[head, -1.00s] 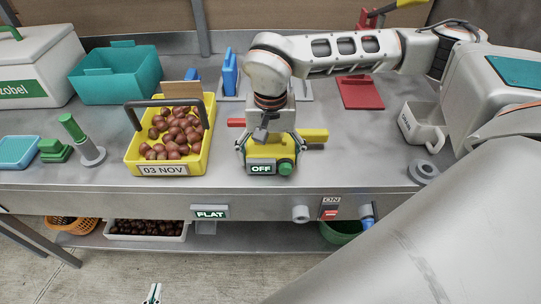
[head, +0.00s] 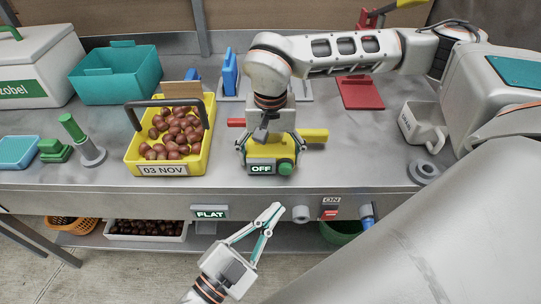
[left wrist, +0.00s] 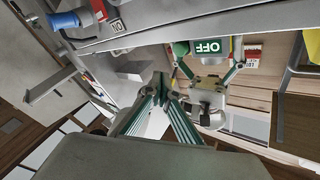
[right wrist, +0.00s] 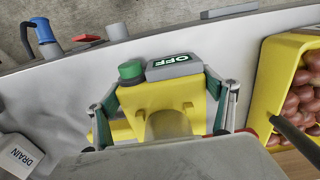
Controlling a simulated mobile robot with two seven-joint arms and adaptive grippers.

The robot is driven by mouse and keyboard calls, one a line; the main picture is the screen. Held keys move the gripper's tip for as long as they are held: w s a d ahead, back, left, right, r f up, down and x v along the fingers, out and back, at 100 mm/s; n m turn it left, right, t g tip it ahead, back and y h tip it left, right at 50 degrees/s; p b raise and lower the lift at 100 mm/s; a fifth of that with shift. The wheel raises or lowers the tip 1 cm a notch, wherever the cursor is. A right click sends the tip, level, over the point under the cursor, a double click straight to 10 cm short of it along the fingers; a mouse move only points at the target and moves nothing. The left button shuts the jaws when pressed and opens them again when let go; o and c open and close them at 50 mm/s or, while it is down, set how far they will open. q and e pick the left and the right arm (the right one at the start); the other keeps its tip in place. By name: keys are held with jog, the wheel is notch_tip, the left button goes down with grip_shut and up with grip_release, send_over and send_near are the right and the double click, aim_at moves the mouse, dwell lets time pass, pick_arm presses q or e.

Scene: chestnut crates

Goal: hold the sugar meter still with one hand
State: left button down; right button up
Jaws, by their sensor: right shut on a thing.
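The sugar meter is a yellow device (head: 285,147) with a display reading OFF and a green button, on the steel bench in the head view. It also shows in the right wrist view (right wrist: 150,97) and, turned over, in the left wrist view (left wrist: 211,55). My right gripper (head: 267,153) comes down over it from above, its fingers (right wrist: 160,110) against the meter's two sides. My left gripper (head: 274,210) is in front of the bench edge, below the meter and apart from it. Its fingertips (left wrist: 160,84) come together with nothing visible between them.
A yellow crate of chestnuts (head: 167,170) marked 03 NOV stands left of the meter. A white DRAIN cup (head: 425,128) and a grey ring (head: 423,172) lie to the right. A FLAT sign (head: 209,212) and an ON switch (head: 330,208) are on the bench front.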

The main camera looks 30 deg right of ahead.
aim_at(282, 187)
pick_arm(q)
jog(key=shift+w+d+r+m+g, duration=0.1)
jog(key=shift+w+d+m+g, duration=0.45)
jog(key=shift+w+d, duration=0.8)
jog(key=shift+w+d+m+g, duration=0.5)
jog(key=shift+w+d, duration=0.55)
jog(key=shift+d, duration=0.5)
jog(key=shift+w, duration=0.15)
jog(key=shift+w+d, duration=0.2)
jog(key=shift+w, duration=0.05)
jog(key=shift+w+d, duration=0.25)
jog(key=shift+w, duration=0.1)
dwell(0.3)
jog(key=shift+s+a, duration=0.1)
jog(key=shift+s, duration=0.05)
jog(key=shift+s+a, duration=0.4)
jog(key=shift+s, duration=0.2)
jog(key=shift+s+a, duration=0.5)
jog(key=shift+s, duration=0.35)
jog(key=shift+s+a, duration=0.55)
jog(key=shift+s, duration=0.3)
jog(key=shift+s+a, duration=0.5)
jog(key=shift+s, duration=0.35)
